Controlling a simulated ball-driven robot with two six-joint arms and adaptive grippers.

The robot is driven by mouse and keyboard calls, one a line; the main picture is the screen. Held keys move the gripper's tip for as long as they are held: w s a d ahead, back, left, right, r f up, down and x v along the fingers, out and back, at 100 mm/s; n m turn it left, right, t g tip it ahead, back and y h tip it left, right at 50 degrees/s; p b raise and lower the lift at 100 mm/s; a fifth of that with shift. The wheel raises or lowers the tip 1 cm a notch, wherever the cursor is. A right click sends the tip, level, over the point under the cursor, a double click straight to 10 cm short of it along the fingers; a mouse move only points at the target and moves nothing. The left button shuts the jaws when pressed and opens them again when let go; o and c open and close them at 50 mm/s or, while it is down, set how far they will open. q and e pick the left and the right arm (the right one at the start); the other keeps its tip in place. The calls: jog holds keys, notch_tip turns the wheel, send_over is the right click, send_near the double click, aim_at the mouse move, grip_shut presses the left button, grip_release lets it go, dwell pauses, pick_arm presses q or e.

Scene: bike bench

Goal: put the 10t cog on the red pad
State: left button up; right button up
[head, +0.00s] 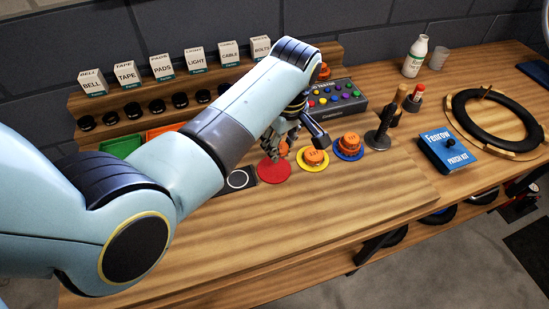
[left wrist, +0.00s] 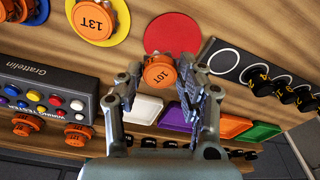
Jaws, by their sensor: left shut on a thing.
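The orange 10t cog (left wrist: 160,74) is between the fingertips of my left gripper (left wrist: 160,84) in the left wrist view, its label facing the camera. My left gripper is shut on it. The round red pad (left wrist: 172,32) lies just beyond the cog in that view and looks bare. In the head view, my left gripper (head: 284,140) hangs just above and behind the red pad (head: 274,173). There the fingers mostly hide the cog. The gap between cog and pad is hard to judge. My right gripper is not in view.
Right of the red pad are a yellow pad (head: 314,168) with a 13T cog (head: 314,156) and a blue pad (head: 348,155) with another cog. A black holder with a white ring (head: 238,179) lies left. A button box (head: 335,97) stands behind. The front bench is clear.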

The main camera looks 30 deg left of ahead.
aim_at(274, 169)
pick_arm(q)
jog(key=shift+s+a+f, duration=0.4)
jog(key=shift+s+f, duration=0.2)
jog(key=shift+s, duration=0.05)
jog(key=shift+s+f, duration=0.1)
jog(key=shift+f, duration=0.05)
notch_tip(274, 169, down, 4)
jog(key=b, duration=0.5)
jog(key=shift+r, duration=0.2)
jog(key=shift+f, duration=0.15)
jog(key=o, duration=1)
